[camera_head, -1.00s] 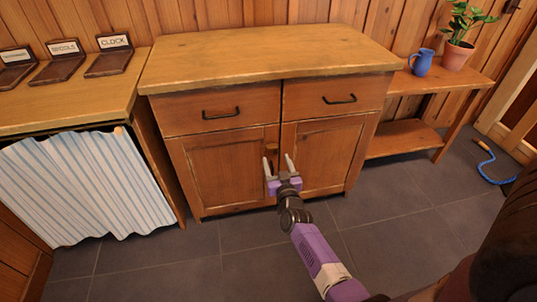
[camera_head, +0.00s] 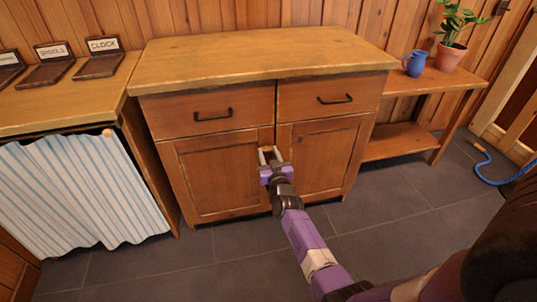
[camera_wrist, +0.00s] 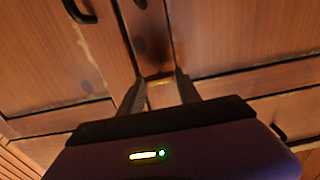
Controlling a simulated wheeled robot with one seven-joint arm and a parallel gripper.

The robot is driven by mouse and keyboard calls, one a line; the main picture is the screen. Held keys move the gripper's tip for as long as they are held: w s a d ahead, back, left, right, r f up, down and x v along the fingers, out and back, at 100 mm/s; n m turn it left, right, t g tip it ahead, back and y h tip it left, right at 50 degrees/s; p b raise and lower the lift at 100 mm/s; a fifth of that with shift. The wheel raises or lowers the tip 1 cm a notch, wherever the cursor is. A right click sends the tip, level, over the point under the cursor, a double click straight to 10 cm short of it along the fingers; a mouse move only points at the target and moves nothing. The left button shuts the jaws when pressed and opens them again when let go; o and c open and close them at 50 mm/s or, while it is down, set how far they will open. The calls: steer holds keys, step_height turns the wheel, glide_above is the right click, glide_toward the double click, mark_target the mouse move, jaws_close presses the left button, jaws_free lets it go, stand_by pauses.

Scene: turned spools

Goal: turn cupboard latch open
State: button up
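The cupboard (camera_head: 215,185) has two doors below two drawers. Its small wooden latch sits where the doors meet, mostly hidden by my gripper in the head view. In the wrist view the latch (camera_wrist: 160,80) shows as a short brown piece between my fingertips. My gripper (camera_head: 268,151) is at the latch, one finger on each side. The fingers are drawn in close and appear shut on the latch; exact contact is hard to see. Both doors, the left and the right door (camera_head: 318,160), look closed.
Black drawer handles (camera_head: 213,115) sit above the latch. A curtained counter (camera_head: 75,185) with label stands is on the left. A low shelf on the right holds a blue jug (camera_head: 419,63) and a potted plant (camera_head: 450,55). A blue hose (camera_head: 495,172) lies on the floor at the right.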

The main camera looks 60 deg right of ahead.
jaws_close()
steer(key=m+b, duration=0.4)
steer(key=m, duration=1.3)
steer(key=shift+f+m, duration=0.1)
steer(key=shift+m, duration=0.3)
steer(key=shift+s, duration=0.1)
stand_by(0.3)
steer(key=o, duration=1)
jaws_free()
